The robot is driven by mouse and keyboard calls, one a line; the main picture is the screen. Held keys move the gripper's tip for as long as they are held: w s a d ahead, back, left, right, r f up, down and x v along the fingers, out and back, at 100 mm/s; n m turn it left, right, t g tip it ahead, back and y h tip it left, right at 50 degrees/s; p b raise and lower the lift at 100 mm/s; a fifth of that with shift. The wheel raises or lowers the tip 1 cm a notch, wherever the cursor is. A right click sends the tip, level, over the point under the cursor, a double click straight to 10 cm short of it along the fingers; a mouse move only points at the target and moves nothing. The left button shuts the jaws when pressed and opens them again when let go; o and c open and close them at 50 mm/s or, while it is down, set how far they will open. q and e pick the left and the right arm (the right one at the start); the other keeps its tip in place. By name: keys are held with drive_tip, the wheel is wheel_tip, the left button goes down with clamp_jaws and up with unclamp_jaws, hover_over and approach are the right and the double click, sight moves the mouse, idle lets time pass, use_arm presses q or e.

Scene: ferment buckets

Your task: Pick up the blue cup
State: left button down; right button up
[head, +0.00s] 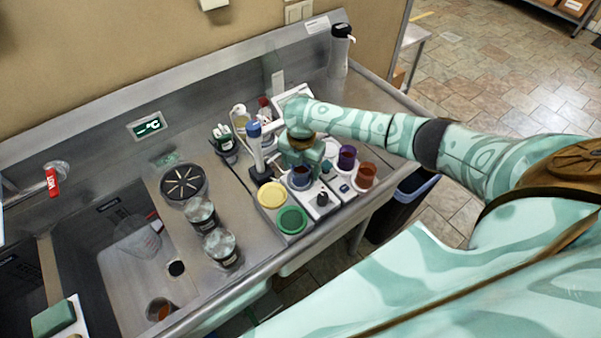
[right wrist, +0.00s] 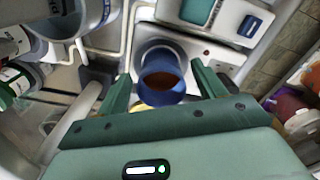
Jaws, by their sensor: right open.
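The blue cup (head: 300,179) stands upright on the grey device at the middle of the counter, with dark reddish-brown contents. In the right wrist view the blue cup (right wrist: 161,56) sits between the two green fingers of my right gripper (right wrist: 162,76). The fingers are open, one on each side, with gaps between them and the cup. In the head view my right gripper (head: 301,163) is right above and behind the cup and hides part of it. My left gripper is not in view.
A purple cup (head: 347,157) and an orange-brown cup (head: 366,175) stand close on the right. A yellow lid (head: 271,195) and a green lid (head: 292,221) lie in front. A blue-topped white handheld tool (head: 256,150) stands on the left. The sink (head: 115,270) is farther left.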

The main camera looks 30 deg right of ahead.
drive_tip(key=shift+r, duration=0.1)
drive_tip(key=c, duration=1.1)
